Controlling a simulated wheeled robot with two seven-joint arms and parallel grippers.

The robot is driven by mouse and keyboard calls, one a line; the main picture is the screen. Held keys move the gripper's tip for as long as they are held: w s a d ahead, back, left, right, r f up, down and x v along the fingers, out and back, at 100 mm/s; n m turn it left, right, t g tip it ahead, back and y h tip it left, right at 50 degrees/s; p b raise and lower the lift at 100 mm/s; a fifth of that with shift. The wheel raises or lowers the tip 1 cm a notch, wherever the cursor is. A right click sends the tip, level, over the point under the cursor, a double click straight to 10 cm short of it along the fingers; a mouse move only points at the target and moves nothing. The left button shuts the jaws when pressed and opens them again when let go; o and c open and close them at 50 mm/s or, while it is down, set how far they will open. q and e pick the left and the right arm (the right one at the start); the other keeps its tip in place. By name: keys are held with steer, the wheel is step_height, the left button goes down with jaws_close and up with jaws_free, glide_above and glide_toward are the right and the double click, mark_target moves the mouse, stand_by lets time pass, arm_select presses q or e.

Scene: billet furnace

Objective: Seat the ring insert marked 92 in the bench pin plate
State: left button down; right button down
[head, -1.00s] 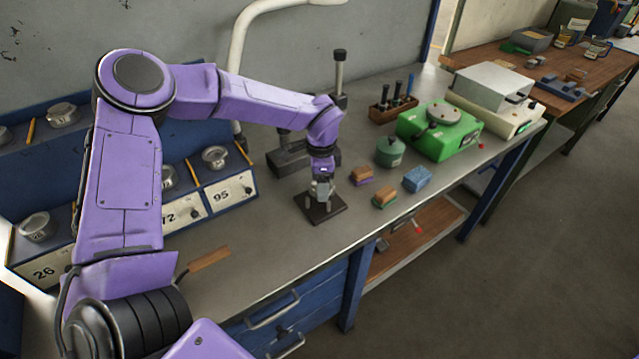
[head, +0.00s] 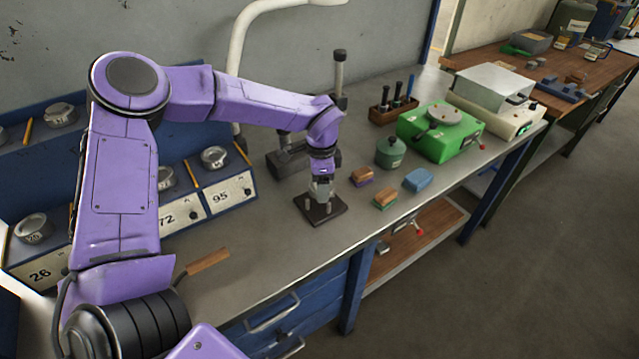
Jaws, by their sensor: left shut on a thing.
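The pin plate (head: 333,213) is a dark square plate with short upright pins, lying on the grey bench in the middle of the head view. My left gripper (head: 320,192) points down over its back part. It is shut on a small grey metal piece, apparently the ring insert; its number cannot be read. The jaws mostly hide it, and I cannot tell whether it touches the plate or a pin. My right gripper is not in view.
A blue rack (head: 120,145) with round metal pieces and number labels 26, 72 and 95 stands left. A black stand (head: 290,160) is behind the plate. Small brushes or blocks (head: 385,200), a green tin (head: 390,153) and a green machine (head: 440,130) stand right. A wooden-handled tool (head: 207,262) lies in front.

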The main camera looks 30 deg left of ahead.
arm_select(q)
steer(key=shift+s+d+f+b, duration=0.15)
steer(key=shift+s+f+b, duration=0.15)
steer(key=shift+s+f, duration=0.35)
steer(key=shift+w+r, duration=0.2)
steer(key=shift+w, duration=0.05)
steer(key=shift+w+r+p, duration=0.25)
steer(key=shift+r+p, duration=0.1)
steer(key=shift+p, duration=0.05)
steer(key=shift+w+r, duration=0.1)
steer(key=shift+r, duration=0.15)
stand_by(0.4)
steer(key=shift+f+b, duration=0.25)
steer(key=shift+b, duration=0.2)
